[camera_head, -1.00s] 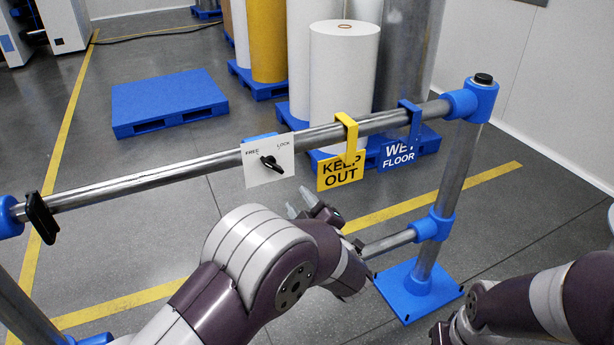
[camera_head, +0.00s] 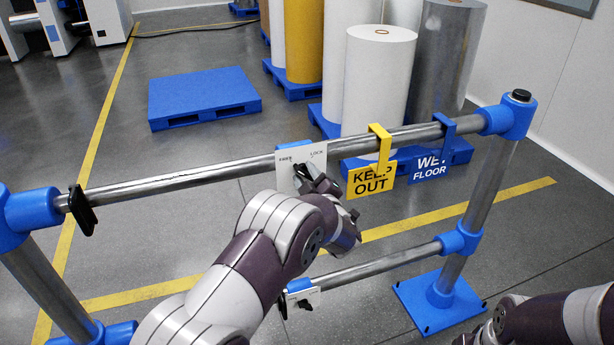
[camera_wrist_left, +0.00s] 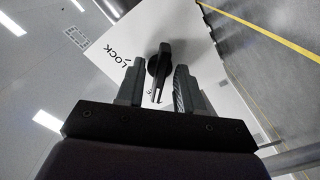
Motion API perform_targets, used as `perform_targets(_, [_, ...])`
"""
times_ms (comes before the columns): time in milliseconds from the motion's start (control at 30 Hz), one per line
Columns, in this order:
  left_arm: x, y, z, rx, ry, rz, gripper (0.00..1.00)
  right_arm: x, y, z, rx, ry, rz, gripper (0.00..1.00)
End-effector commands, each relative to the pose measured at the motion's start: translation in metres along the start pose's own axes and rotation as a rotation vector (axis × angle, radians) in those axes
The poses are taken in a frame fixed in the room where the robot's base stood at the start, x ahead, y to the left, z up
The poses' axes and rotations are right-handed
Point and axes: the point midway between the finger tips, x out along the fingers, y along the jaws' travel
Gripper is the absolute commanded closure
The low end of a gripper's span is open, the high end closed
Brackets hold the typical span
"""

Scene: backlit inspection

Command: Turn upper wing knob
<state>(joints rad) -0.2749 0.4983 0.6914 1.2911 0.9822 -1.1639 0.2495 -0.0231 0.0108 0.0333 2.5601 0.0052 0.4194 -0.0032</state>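The upper wing knob (camera_wrist_left: 158,62) is black and sits on a white plate (camera_head: 290,157) marked FREE and LOCK, on the upper rail. My left gripper (camera_head: 310,178) is at this plate and hides most of the knob in the head view. In the left wrist view its two fingers (camera_wrist_left: 157,88) are apart, with the knob's wing between them. I see gaps beside the wing, so the fingers do not look closed on it. My right gripper (camera_head: 464,340) barely shows at the bottom edge, and its fingers cannot be made out.
A yellow KEEP OUT sign (camera_head: 371,181) and a blue WET FLOOR sign (camera_head: 431,168) hang on the upper rail (camera_head: 225,168), right of the plate. A black clip (camera_head: 82,210) hangs at left.

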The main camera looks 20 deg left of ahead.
Motion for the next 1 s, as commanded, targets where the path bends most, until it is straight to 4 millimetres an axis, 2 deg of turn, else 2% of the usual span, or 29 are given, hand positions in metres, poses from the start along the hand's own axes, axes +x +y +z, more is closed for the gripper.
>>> perform_targets(33, [0.0, 0.0, 0.0, 0.0, 0.0, 0.0, 0.79, 0.0, 0.0, 0.0, 0.0, 0.0, 0.0, 0.57])
perform_targets(100, [0.0, 0.0, 0.0, 0.0, 0.0, 0.0, 1.0, 0.0, 0.0, 0.0, 0.0, 0.0, 0.0, 0.57])
perform_targets(567, [-0.001, 0.0, 0.0, 0.069, -0.001, -0.001, 1.0, -0.003, 0.0, 0.0, 0.0, 0.0, 0.0, 0.57])
perform_targets(1000, [-0.001, 0.001, -0.001, 0.435, -0.002, -0.001, 1.0, -0.017, 0.0, -0.002, 0.0, 0.0, 0.0, 0.57])
